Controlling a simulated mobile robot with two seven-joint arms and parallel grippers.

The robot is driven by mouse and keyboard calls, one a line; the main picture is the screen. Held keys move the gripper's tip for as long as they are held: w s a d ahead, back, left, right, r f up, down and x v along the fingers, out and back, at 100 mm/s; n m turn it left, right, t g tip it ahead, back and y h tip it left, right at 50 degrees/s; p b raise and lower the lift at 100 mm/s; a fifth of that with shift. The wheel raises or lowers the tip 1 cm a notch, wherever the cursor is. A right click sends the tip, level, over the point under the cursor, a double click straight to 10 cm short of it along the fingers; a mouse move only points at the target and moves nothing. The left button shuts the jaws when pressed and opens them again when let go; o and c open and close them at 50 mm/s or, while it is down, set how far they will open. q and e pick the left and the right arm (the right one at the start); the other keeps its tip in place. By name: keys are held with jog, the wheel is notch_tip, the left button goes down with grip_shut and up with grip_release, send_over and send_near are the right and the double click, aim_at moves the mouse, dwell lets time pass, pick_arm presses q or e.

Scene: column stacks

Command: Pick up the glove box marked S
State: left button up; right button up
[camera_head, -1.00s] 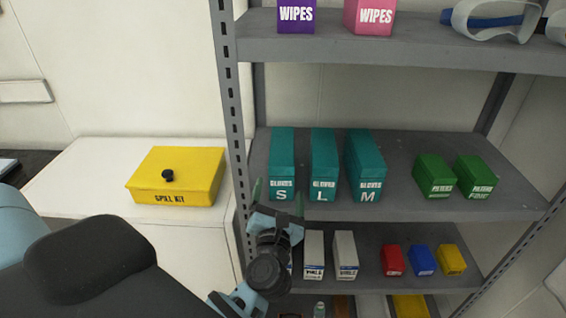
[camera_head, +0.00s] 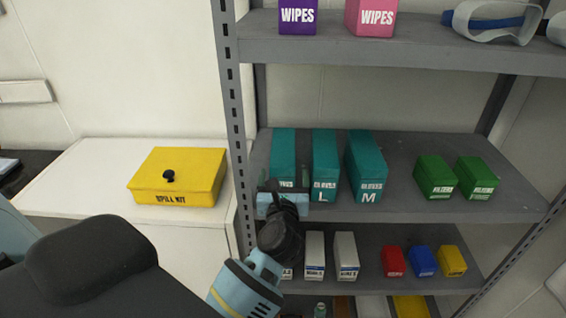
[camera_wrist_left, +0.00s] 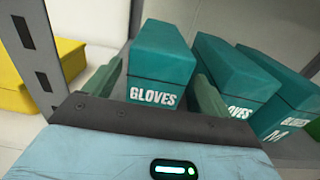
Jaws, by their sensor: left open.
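The teal glove box (camera_head: 283,153) stands leftmost of three on the middle shelf. My left gripper covers its lower front, where an S showed earlier. In the left wrist view the same box (camera_wrist_left: 160,60) shows its word GLOVES, its letter hidden. My left gripper (camera_head: 283,188) is open in front of it. In the wrist view its green fingers lie on either side of the box's front, and contact cannot be told. The L glove box (camera_head: 324,160) stands just right, close to one finger, and the M glove box (camera_head: 366,158) is beyond it. My right gripper is not in view.
A grey shelf post (camera_head: 233,120) stands just left of the boxes. Green cartons (camera_head: 434,175) sit right on the same shelf (camera_head: 400,208), with bare shelf between. Wipes boxes (camera_head: 297,16) are above, small boxes (camera_head: 345,255) below. A yellow spill kit (camera_head: 180,175) is left.

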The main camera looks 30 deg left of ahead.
pick_arm(q)
jog(key=x, duration=0.5)
jog(key=shift+a+f, duration=0.15)
jog(key=shift+f, duration=0.1)
jog(key=c, duration=1.4)
